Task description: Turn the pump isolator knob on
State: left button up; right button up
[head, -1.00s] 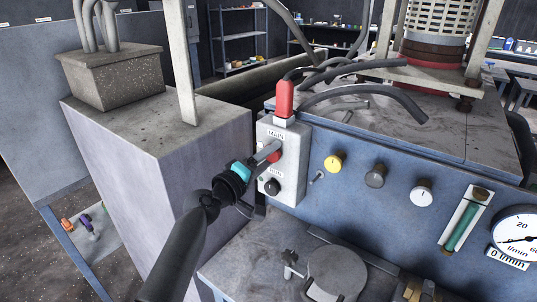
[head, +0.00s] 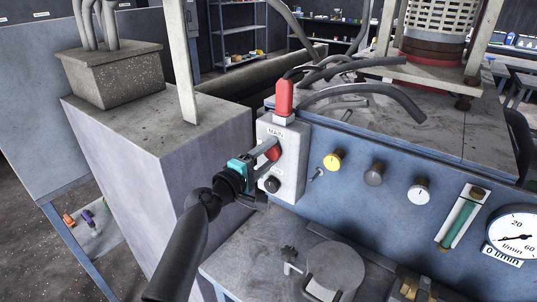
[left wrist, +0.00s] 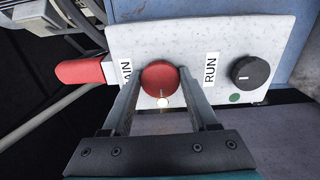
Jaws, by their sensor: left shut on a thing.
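A round red knob (head: 272,153) sits on the pale switch box (head: 292,175) under the label MAIN. It also shows in the left wrist view (left wrist: 159,77), between the two finger tips. My left gripper (head: 265,149) reaches in from the left and is shut on this red knob, one finger on each side. In the left wrist view the fingers (left wrist: 160,92) straddle the knob, and the start of the MAIN label is partly hidden. A black knob (left wrist: 250,72) beside the label RUN stands apart from the fingers; it is also in the head view (head: 272,185). My right gripper is out of view.
A red plug-like part (head: 284,97) with a cable rises from the box top. Yellow (head: 333,161), grey (head: 374,176) and white (head: 419,194) knobs line the blue panel to the right. A round lidded part (head: 335,268) stands below. A grey cabinet (head: 150,140) is at left.

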pick_arm(q)
jog(key=o, duration=1.4)
jog(key=shift+s+a, duration=0.25)
jog(key=shift+s, duration=0.05)
jog(key=p+v, duration=0.1)
jog(key=v, duration=1.3)
jog(key=shift+s+a, duration=0.1)
jog(key=shift+s, duration=0.15)
